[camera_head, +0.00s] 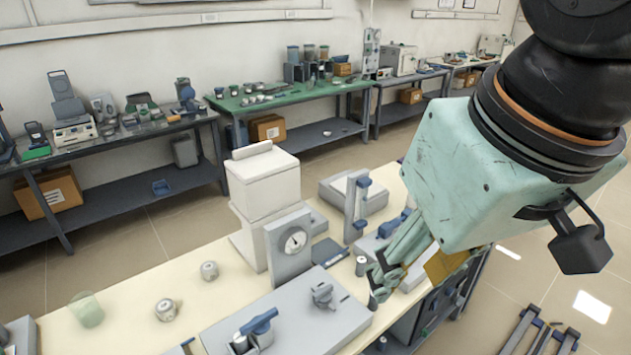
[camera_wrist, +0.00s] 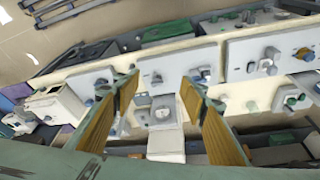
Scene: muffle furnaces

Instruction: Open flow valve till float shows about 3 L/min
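My gripper (camera_head: 388,280) hangs over the right part of the cream bench in the head view. In the wrist view its two fingers (camera_wrist: 158,90) are spread apart with nothing between them. An upright grey stand with blue parts (camera_head: 352,208) stands behind and left of the gripper; it may be the flow meter, but I cannot make out a float or a scale. A grey panel with a round dial (camera_head: 290,243) stands left of the gripper. A blue-handled fitting (camera_head: 259,322) sits on a grey plate at the front. I cannot tell which blue part is the flow valve.
A white box-like unit (camera_head: 265,185) stands behind the dial panel. Small metal cans (camera_head: 166,309) and a greenish glass (camera_head: 86,309) are on the bench (camera_head: 130,287) at the left. A small grey fitting (camera_head: 322,296) is on the front plate, near the gripper. Side benches line the wall.

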